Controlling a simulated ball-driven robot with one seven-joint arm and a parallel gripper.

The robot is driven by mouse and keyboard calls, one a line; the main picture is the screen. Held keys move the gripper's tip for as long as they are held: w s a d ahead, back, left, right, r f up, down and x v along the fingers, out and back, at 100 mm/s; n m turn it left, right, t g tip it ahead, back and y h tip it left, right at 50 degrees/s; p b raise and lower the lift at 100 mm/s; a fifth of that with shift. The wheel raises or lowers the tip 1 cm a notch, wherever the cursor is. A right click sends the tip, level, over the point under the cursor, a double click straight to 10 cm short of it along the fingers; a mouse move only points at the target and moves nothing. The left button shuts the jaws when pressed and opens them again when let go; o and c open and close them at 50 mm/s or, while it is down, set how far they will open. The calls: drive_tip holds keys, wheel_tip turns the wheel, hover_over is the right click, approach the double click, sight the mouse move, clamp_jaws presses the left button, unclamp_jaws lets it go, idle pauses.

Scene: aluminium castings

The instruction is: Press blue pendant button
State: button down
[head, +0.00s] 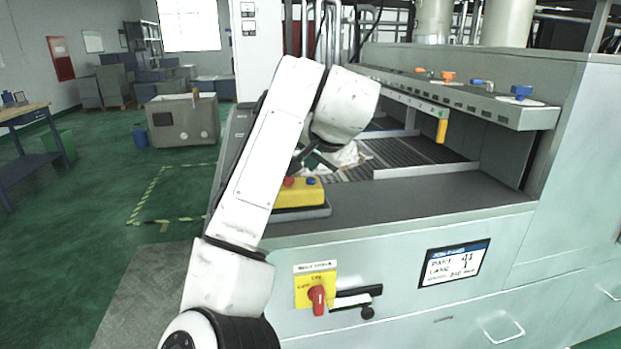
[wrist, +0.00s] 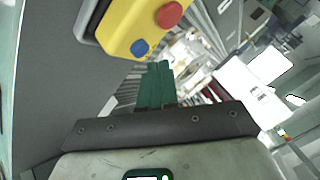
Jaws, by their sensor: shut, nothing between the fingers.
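The yellow pendant (head: 298,194) lies in a dark tray on the grey ledge of the machine, partly hidden behind my arm in the head view. Its blue button (head: 310,181) sits to the right of a red button (head: 288,182). In the wrist view the pendant (wrist: 122,22) is at the top, with the blue button (wrist: 140,47) at its near corner and the red button (wrist: 169,14) above right. My gripper (wrist: 157,66) has green fingers, shut and empty. In the picture its tips lie just below and right of the blue button; I see no contact.
A slatted conveyor bed (head: 420,155) with pale pieces (head: 349,155) lies behind the pendant. A rail with a yellow handle (head: 441,131) hangs over it. A red rotary switch (head: 317,299) is on the front panel. The grey ledge (head: 420,205) right of the pendant is clear.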

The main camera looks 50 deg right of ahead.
sight(313, 184)
wheel_tip(313, 184, up, 5)
drive_tip(key=p, duration=0.4)
drive_tip(key=shift+f, duration=0.1)
idle(0.8)
